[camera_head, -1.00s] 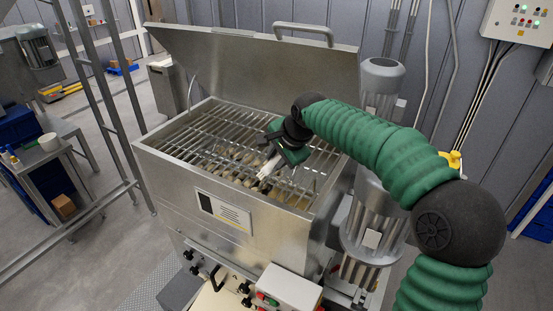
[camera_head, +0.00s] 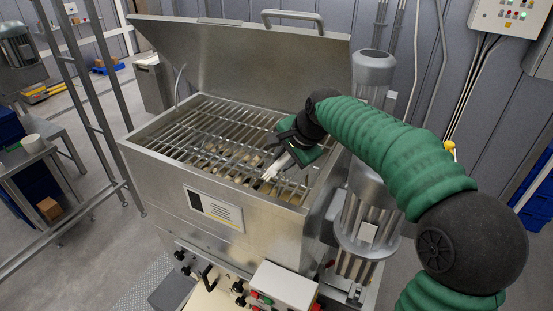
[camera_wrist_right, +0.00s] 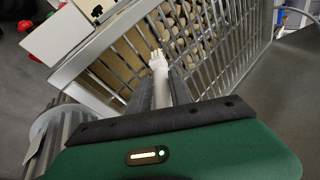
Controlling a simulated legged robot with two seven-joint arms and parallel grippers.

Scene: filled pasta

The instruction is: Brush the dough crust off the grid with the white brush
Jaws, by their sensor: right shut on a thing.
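My right gripper (camera_head: 292,153) is over the right front part of the metal grid (camera_head: 190,125) in the steel machine. It is shut on the white brush (camera_head: 277,167). The brush points down and left towards the grid's front side. In the right wrist view the brush (camera_wrist_right: 159,68) sticks out between the two dark fingers, its tip over the bars. I cannot tell whether it touches them. Pale lumps (camera_wrist_right: 206,45) show between and below the bars; I cannot tell which are dough crust on the grid. My left gripper is not in view.
The machine's lid (camera_head: 245,60) stands open behind the grid. The machine's raised steel walls (camera_head: 160,165) surround the grid. A motor (camera_head: 372,75) stands close on the right. A control box (camera_head: 285,288) sits at the front. The grid's left part is clear of my arm.

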